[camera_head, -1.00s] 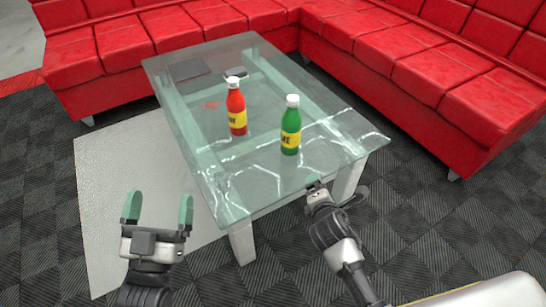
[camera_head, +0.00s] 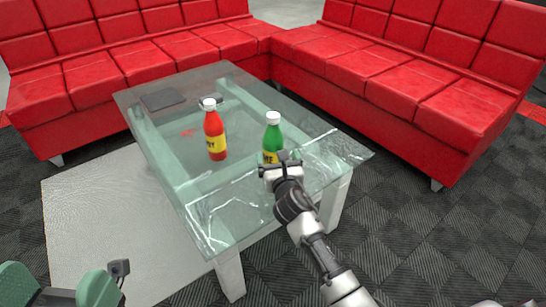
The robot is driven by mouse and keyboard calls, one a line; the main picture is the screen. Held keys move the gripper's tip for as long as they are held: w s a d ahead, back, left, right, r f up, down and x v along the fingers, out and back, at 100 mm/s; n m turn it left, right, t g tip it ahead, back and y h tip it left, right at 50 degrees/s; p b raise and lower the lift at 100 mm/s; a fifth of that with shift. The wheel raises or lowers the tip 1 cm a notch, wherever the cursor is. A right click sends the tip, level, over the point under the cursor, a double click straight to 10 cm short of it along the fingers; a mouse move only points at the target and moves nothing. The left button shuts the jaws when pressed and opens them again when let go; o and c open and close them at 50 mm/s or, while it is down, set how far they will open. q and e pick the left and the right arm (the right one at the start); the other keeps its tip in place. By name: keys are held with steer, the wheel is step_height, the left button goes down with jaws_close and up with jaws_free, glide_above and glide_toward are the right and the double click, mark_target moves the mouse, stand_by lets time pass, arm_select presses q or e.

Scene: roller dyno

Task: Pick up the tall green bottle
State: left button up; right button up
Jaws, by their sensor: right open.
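The tall green bottle (camera_head: 273,135) stands upright on the glass table (camera_head: 234,203). It has a white cap and a yellow label. My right gripper (camera_head: 279,160) is at the bottle's near side and covers its lower part. That gripper is open, but its fingers are mostly hidden, so I cannot tell whether they are around the bottle. My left gripper (camera_head: 58,285) is low at the left corner, partly cut off by the frame. Its two green fingers are wide apart with nothing between them.
A red bottle (camera_head: 214,130) with a white cap and yellow label stands left of the green one. A dark flat object (camera_head: 163,100) lies at the table's far left. Red sofas (camera_head: 400,80) border the table behind and to the right.

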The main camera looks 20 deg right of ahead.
mark_target(275, 155)
steer(key=w+b, duration=0.2)
steer(key=w, duration=0.2)
steer(key=shift+w+f, duration=0.1)
steer(key=shift+w, duration=0.25)
steer(key=shift+w+d, duration=0.1)
steer(key=shift+w, duration=0.15)
steer(key=shift+c, duration=0.2)
steer(key=c, duration=1.2)
steer(key=shift+r, duration=0.25)
steer(key=shift+c, duration=0.7)
